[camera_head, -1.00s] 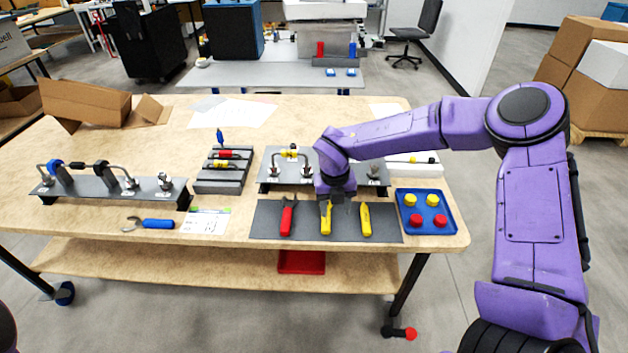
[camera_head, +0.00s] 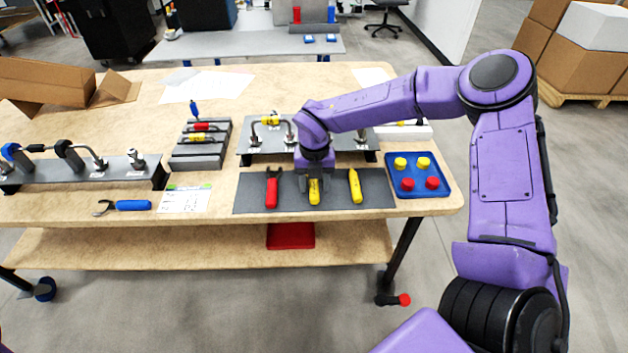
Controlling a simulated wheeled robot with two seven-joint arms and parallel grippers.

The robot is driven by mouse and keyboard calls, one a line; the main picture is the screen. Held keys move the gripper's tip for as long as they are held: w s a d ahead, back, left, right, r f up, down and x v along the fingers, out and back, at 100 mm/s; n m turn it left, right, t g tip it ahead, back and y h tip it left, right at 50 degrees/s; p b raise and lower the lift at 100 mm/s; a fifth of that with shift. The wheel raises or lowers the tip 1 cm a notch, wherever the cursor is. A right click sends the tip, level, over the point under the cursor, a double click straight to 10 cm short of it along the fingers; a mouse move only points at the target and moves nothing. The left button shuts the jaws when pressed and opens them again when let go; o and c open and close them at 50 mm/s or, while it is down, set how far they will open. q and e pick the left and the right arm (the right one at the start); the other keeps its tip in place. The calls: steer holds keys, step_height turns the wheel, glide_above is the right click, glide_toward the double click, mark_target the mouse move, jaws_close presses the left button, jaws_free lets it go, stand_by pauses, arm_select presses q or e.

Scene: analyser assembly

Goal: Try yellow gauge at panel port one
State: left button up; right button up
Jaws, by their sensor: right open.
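My right gripper (camera_head: 314,184) is open and points down over the middle yellow-handled tool (camera_head: 314,192) on the dark mat (camera_head: 240,203). It hides the tool's upper end; I cannot tell if they touch. Another yellow tool (camera_head: 355,186) lies to its right and red-handled pliers (camera_head: 272,188) to its left. A grey rack (camera_head: 198,162) holds a yellow-marked piece (camera_head: 202,138) and a red one (camera_head: 203,126). I cannot tell which yellow thing is the gauge. The grey panel with fittings (camera_head: 258,146) stands behind the gripper, partly hidden by my arm. My left gripper is out of view.
A blue tray (camera_head: 417,192) with yellow and red caps sits right of the mat. At left are a second fitting panel (camera_head: 80,170), a blue-handled wrench (camera_head: 132,205) and a printed card (camera_head: 184,199). A cardboard box (camera_head: 45,82) stands at the back left.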

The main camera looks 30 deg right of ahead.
jaws_close()
steer(key=r+p, duration=0.1)
steer(key=r, duration=0.1)
steer(key=r+p, duration=0.2)
steer(key=s+r+p, duration=0.1)
steer(key=r+p, duration=0.1)
steer(key=shift+a+r, duration=0.1)
steer(key=shift+a, duration=0.3)
steer(key=shift+s, duration=0.1)
